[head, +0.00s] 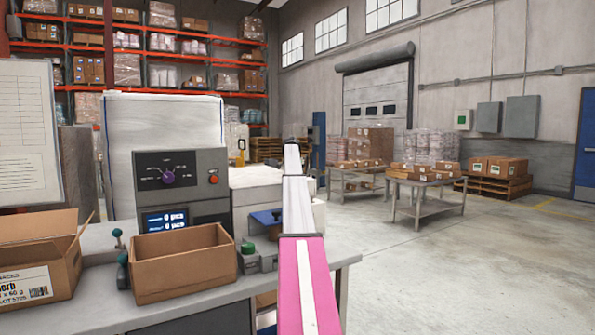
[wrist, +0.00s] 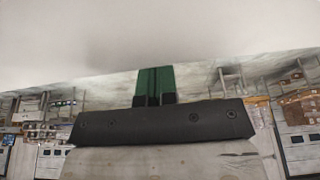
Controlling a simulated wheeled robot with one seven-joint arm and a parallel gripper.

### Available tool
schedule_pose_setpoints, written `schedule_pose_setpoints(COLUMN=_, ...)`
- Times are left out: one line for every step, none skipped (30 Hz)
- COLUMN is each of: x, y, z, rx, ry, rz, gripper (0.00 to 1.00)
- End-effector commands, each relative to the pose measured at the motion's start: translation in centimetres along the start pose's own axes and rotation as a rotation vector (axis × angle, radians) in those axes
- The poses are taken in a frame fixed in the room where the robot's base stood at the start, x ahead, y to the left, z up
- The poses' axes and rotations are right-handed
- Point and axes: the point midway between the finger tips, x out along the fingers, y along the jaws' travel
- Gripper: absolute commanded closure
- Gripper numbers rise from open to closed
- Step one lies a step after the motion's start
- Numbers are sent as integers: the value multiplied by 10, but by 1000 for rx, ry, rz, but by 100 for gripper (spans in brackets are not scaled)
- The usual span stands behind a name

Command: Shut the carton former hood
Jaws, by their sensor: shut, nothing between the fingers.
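I cannot pick out the carton former hood with certainty. A tall white body with a blue edge line (head: 160,135) stands behind the grey control box (head: 183,180) at the left of the head view. A low white housing (head: 250,177) lies to the right of that box. In the wrist view, my gripper (wrist: 155,72) shows green fingers pressed together, with nothing between them. A smooth pale surface (wrist: 150,30) fills the top of that view, beyond the fingertips; I cannot tell whether they touch it. In the head view my fingertips cannot be made out.
An open cardboard box (head: 183,265) stands on the grey bench, with a larger carton (head: 38,262) left of it. Metal tables with cartons (head: 428,185) stand to the right. Open concrete floor (head: 480,270) lies at the right front. Orange racking is at the back left.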

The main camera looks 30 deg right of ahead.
Motion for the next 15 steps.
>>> schedule_pose_setpoints(x=11, y=2, z=5, rx=-2, ry=-16, rz=8, gripper=100)
schedule_pose_setpoints(x=12, y=2, z=6, rx=-2, ry=-18, rz=9, gripper=100)
schedule_pose_setpoints(x=14, y=2, z=7, rx=-2, ry=-21, rz=9, gripper=100)
schedule_pose_setpoints(x=15, y=2, z=7, rx=-2, ry=-22, rz=10, gripper=100)
schedule_pose_setpoints(x=15, y=2, z=8, rx=-2, ry=-24, rz=10, gripper=100)
schedule_pose_setpoints(x=16, y=2, z=8, rx=-3, ry=-25, rz=11, gripper=100)
schedule_pose_setpoints(x=17, y=2, z=9, rx=-3, ry=-26, rz=12, gripper=100)
schedule_pose_setpoints(x=17, y=3, z=9, rx=-3, ry=-26, rz=12, gripper=100)
schedule_pose_setpoints(x=17, y=3, z=10, rx=-3, ry=-27, rz=13, gripper=100)
schedule_pose_setpoints(x=17, y=3, z=10, rx=-3, ry=-27, rz=13, gripper=100)
schedule_pose_setpoints(x=17, y=4, z=10, rx=-3, ry=-27, rz=13, gripper=100)
schedule_pose_setpoints(x=17, y=4, z=10, rx=-3, ry=-27, rz=13, gripper=100)
schedule_pose_setpoints(x=17, y=4, z=10, rx=-3, ry=-27, rz=13, gripper=100)
schedule_pose_setpoints(x=17, y=4, z=10, rx=-3, ry=-27, rz=13, gripper=100)
schedule_pose_setpoints(x=17, y=4, z=10, rx=-3, ry=-27, rz=13, gripper=100)
